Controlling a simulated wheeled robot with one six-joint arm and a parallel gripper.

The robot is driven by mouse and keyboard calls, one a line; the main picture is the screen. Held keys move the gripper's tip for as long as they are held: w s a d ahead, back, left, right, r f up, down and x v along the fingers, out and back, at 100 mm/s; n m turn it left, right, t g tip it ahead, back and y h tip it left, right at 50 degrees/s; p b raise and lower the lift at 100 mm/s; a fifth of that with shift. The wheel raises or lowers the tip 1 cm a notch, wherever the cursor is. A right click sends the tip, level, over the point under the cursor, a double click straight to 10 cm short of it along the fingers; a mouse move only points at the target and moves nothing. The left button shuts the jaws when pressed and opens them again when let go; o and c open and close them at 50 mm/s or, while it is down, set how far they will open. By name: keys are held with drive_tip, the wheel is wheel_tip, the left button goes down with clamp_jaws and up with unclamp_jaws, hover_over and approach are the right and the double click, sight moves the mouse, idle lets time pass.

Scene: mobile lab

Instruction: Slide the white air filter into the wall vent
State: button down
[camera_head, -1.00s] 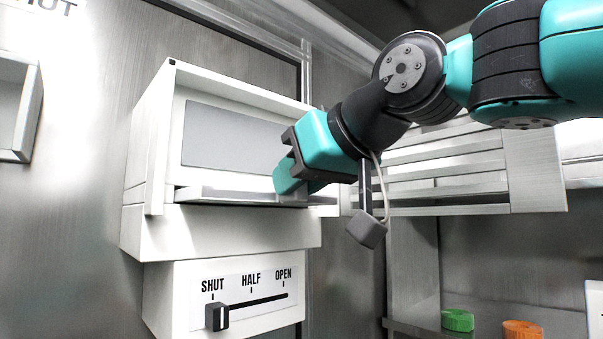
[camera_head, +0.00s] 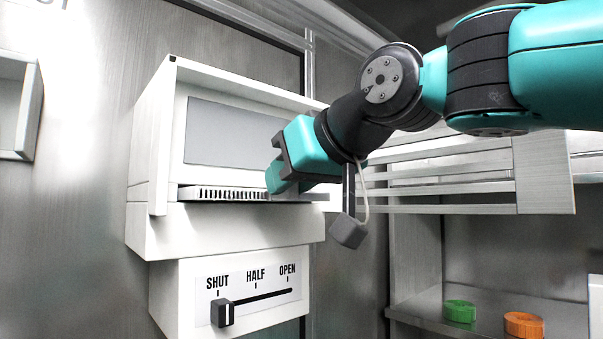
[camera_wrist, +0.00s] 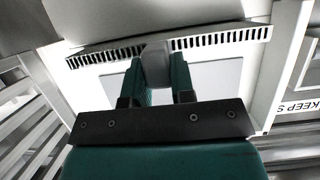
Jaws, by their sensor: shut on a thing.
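The white wall vent (camera_head: 160,225) is a box on the metal wall, with a grey panel above a low horizontal slot. The white air filter (camera_head: 225,194) lies roughly level at that slot, its edge with a row of dark slits showing. How deep it sits cannot be told. My gripper (camera_head: 273,183) is at the slot's right part, shut on the filter's grey tab, which shows between the fingers in the wrist view (camera_wrist: 157,62). The slitted edge of the filter (camera_wrist: 215,40) spans both sides of the tab there. My gripper hides the filter's right part in the head view.
Below the vent, a slider knob (camera_head: 222,313) stands at SHUT on a panel marked SHUT, HALF, OPEN. A louvred unit (camera_head: 440,185) is to the right. A green piece (camera_head: 460,311) and an orange piece (camera_head: 523,325) lie on a lower shelf.

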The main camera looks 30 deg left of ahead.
drive_tip(key=shift+w+a+r+p, duration=0.1)
drive_tip(key=shift+w+a+p, duration=0.2)
drive_tip(key=shift+a+p, duration=0.45)
drive_tip(key=shift+w+a+f+p, duration=0.1)
drive_tip(key=shift+w+a+p, duration=0.25)
drive_tip(key=shift+a+p, duration=0.35)
drive_tip(key=shift+w+a+r+p, duration=0.1)
drive_tip(key=shift+w+a+p, duration=0.3)
drive_tip(key=shift+a, duration=0.5)
drive_tip(key=c, duration=0.9)
unclamp_jaws()
drive_tip(key=shift+s, duration=0.1)
drive_tip(key=shift+s+d+b, duration=0.2)
drive_tip(key=shift+d+b, duration=0.3)
drive_tip(key=shift+d, duration=0.05)
drive_tip(key=b+v, duration=0.2)
drive_tip(key=v, duration=0.3)
drive_tip(key=b+v, duration=0.2)
drive_tip(key=v, duration=0.4)
drive_tip(key=b+v, duration=0.2)
drive_tip(key=v, duration=0.3)
drive_tip(key=shift+r, duration=0.3)
